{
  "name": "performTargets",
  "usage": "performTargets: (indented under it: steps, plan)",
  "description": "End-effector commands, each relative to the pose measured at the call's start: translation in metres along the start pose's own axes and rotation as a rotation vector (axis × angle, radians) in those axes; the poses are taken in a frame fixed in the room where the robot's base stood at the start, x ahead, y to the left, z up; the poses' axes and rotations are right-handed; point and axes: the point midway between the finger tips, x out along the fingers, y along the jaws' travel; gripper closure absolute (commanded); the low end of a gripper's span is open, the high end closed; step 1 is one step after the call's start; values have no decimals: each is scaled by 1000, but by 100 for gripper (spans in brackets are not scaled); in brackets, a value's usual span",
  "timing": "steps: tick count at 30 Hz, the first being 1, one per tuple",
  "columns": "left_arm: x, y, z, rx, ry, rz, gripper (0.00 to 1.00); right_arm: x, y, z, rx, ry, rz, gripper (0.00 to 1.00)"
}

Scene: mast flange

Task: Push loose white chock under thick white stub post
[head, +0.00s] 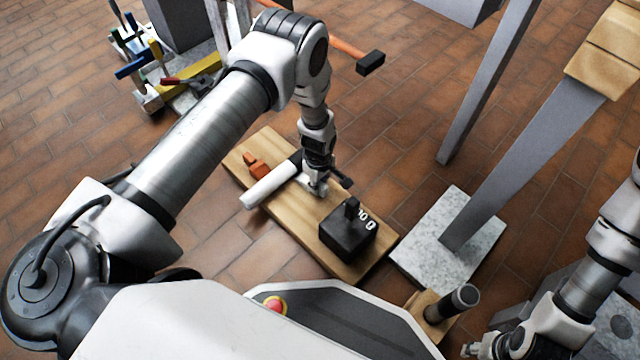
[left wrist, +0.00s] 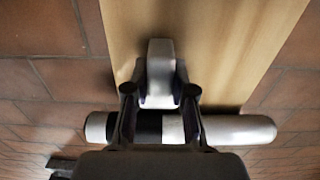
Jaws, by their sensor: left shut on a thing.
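The thick white stub post (head: 268,186) shows as a white cylinder with a dark band, lying across the wooden board; it also shows in the left wrist view (left wrist: 240,130), passing behind my gripper fingers. The loose white chock (left wrist: 160,72) is a small pale block between the fingertips of my left gripper (left wrist: 160,92). My left gripper (head: 317,186) is shut on it, low over the board beside the cylinder. The gripper hides part of the chock, and I cannot tell whether chock and cylinder touch. My right gripper (head: 478,349) is partly in view at the bottom, its jaws unclear.
The wooden board (head: 300,228) also carries a black weight (head: 347,238) and orange blocks (head: 256,165). A speckled stone slab (head: 425,265) with a grey slanted beam (head: 520,160) stands to the right. Clamps (head: 160,70) and a hammer (head: 368,62) lie behind.

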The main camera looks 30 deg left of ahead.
Motion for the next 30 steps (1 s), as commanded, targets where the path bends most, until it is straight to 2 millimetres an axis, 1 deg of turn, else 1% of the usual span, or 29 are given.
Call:
performTargets:
  steps: [22,23,24,25,30]
  plan:
    - [0,0,-12,0,0,1,100,1,0,0,0,0,0,60]
    - [0,0,-12,0,0,0,72,1,0,0,0,0,0,60]
    - [0,0,-12,0,0,0,58,1,0,0,0,0,0,60]
    - [0,0,-12,0,0,0,48,1,0,0,0,0,0,60]
    - [0,0,-11,0,0,0,47,1,0,0,0,0,0,60]
